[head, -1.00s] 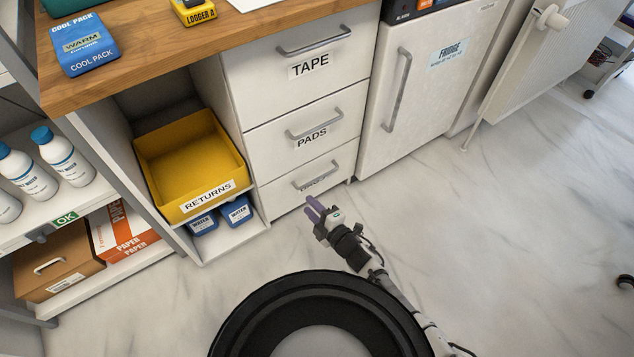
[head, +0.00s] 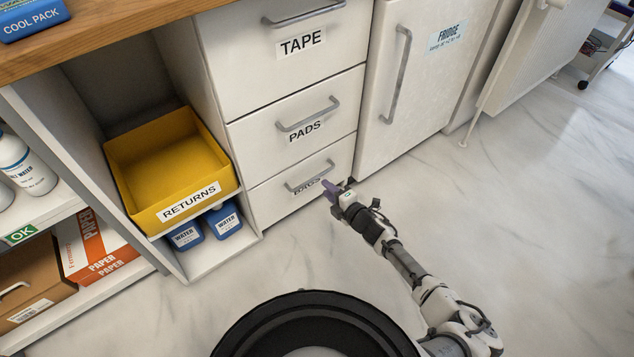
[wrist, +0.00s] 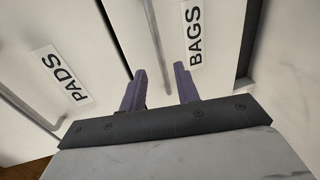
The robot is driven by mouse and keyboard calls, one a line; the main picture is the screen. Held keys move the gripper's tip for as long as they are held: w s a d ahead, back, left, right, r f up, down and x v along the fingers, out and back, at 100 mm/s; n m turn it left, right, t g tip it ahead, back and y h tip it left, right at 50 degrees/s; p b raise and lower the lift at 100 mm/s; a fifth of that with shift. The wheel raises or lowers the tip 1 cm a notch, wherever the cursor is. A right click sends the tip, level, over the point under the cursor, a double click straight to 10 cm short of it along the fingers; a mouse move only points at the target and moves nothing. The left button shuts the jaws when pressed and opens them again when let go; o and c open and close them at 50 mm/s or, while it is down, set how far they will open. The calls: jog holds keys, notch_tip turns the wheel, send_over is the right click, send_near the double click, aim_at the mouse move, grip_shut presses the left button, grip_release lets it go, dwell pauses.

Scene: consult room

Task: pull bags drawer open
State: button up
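The bags drawer (head: 272,203) is the lowest of three white drawers in the head view, and its front looks flush and closed. Its grey bar handle (head: 303,187) crosses in front of the label. My gripper (head: 327,187) is close to the right end of this handle. In the wrist view the purple fingers (wrist: 160,70) are apart, and the bags handle (wrist: 155,40) runs between them in the picture. The BAGS label (wrist: 194,35) shows just right of the handle. I cannot tell whether the fingers reach around the bar or touch it.
The pads drawer (head: 262,140) and tape drawer (head: 240,70) are above, both closed. The fridge (head: 425,110) stands to the right. A yellow returns bin (head: 228,182) sits in the open shelf to the left. The marble floor (head: 530,220) is clear in front and right.

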jog(key=b+x, duration=0.1)
jog(key=x, duration=0.5)
jog(key=shift+w, duration=0.2)
jog(key=shift+a, duration=0.1)
jog(key=shift+c, duration=0.3)
grip_shut()
